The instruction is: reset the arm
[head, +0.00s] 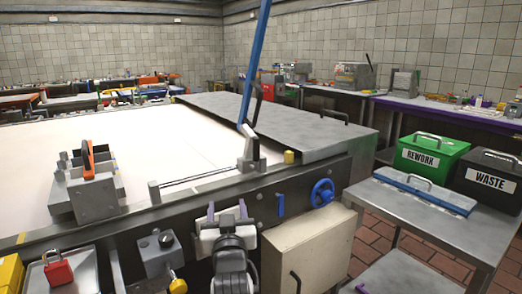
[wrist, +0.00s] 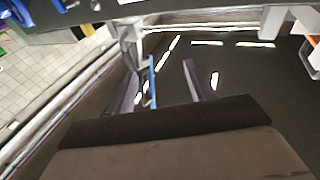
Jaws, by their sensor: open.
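My arm is folded low at the front of the machine in the head view, with my gripper (head: 227,208) pointing away from me. Its two purple-grey fingers are apart. In the wrist view my gripper (wrist: 160,70) is open, and nothing is between the fingers that touches both. A thin blue bar (wrist: 152,82) shows beyond the fingers there; I cannot tell how far off it is. No held object shows.
A large white bed (head: 160,145) with a dark frame lies ahead. A tall blue lever (head: 255,60) rises at its right end. A blue handwheel (head: 322,192) and cream box (head: 305,240) stand to the right.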

